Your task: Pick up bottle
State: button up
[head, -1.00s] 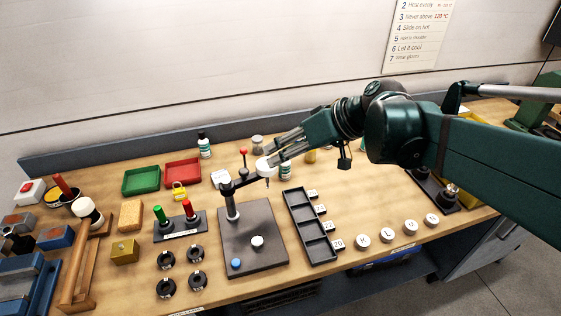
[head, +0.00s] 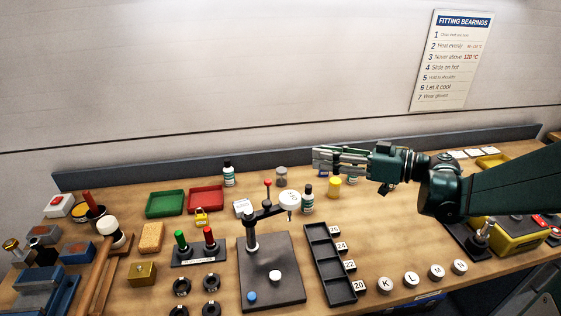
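Two small white bottles with dark caps and green labels stand upright on the bench. The other bottle (head: 307,199) stands close to the right of the press's round white head. My gripper (head: 318,160) reaches in from the right, fingers pointing left. It is above and slightly right of the nearer bottle in the picture, apart from it. Its fingers look spread with nothing between them.
The press (head: 262,215) with its red-knobbed lever stands just left of the nearer bottle. A grey-lidded jar (head: 281,177) and a yellow container (head: 334,187) are close by. A black compartment tray (head: 351,291) lies in front.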

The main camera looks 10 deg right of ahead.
jog(key=d+n+t+y, duration=0.1)
jog(key=d, duration=0.2)
send_near(309, 186)
jog(key=shift+w+a+f+n, duration=0.15)
jog(key=shift+w+a, duration=0.2)
jog(key=shift+w, duration=0.15)
jog(key=shift+w+a+f+n, duration=0.15)
jog(key=shift+w+a, duration=0.2)
jog(key=shift+w, duration=0.15)
jog(key=shift+a, duration=0.1)
jog(key=shift+x, duration=1.2)
jog(key=shift+s+b+x, duration=0.2)
jog(key=shift+b+x, duration=0.55)
jog(key=shift+x, duration=2)
